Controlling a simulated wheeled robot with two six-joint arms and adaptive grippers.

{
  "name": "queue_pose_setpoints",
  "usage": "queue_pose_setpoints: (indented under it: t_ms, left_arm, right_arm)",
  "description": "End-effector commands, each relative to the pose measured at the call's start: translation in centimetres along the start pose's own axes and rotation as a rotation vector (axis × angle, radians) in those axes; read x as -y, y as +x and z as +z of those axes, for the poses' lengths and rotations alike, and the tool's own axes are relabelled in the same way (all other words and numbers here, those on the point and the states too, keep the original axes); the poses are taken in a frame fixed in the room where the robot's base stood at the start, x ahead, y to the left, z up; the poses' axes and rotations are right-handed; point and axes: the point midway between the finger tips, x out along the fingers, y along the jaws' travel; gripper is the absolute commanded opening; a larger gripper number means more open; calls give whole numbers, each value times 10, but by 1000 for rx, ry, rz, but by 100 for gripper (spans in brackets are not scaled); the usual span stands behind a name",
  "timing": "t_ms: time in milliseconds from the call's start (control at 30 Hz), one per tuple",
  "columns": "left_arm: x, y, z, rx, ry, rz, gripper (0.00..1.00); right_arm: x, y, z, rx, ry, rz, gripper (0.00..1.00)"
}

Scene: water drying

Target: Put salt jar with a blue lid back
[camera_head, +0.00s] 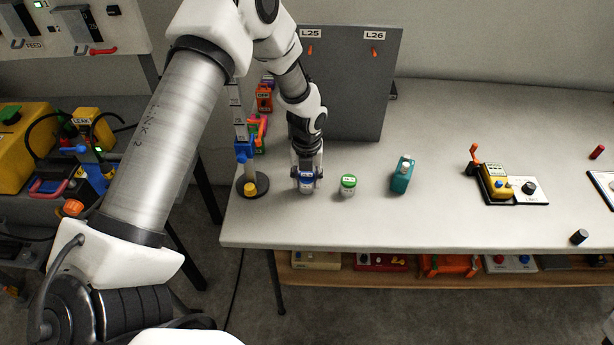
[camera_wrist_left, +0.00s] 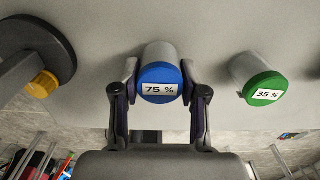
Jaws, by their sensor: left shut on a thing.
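The salt jar with a blue lid (camera_head: 306,187) stands upright at the left part of the table, with my left gripper (camera_head: 306,177) around it from above. In the left wrist view the blue-lidded jar (camera_wrist_left: 159,84), labelled "75 %", sits between the two fingers of the left gripper (camera_wrist_left: 159,92), which is shut on it. Whether its base touches the table is hard to tell. A jar with a green lid (camera_head: 348,185) stands just to the right; it also shows in the left wrist view (camera_wrist_left: 259,82), labelled "35 %". My right gripper is not in view.
A stand with a round black base (camera_head: 262,184) and a yellow knob is close on the left. A teal bottle-like object (camera_head: 402,174) stands further right, then a yellow device (camera_head: 495,182) on a plate. A grey panel (camera_head: 350,80) rises behind. The table (camera_head: 440,215) is clear in front.

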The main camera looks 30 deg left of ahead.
Motion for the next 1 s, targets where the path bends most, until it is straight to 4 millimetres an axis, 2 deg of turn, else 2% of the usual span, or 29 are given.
queue_pose_setpoints:
  t_ms: [333,367,400,433,767,867,1000]
  left_arm:
    - [1,6,0,2,0,-1,14]
    - [1,5,0,2,0,-2,50]
    - [1,5,0,2,0,-2,64]
    - [1,5,0,2,0,-2,68]
    - [1,1,0,2,0,-2,68]
    - [1,-8,1,4,0,-3,68]
    - [2,-40,1,6,1,-5,68]
  right_arm:
    - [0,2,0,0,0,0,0]
    - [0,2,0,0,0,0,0]
    - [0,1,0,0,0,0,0]
    - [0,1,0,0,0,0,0]
    - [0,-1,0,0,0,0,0]
    - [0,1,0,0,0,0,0]
    - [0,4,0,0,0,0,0]
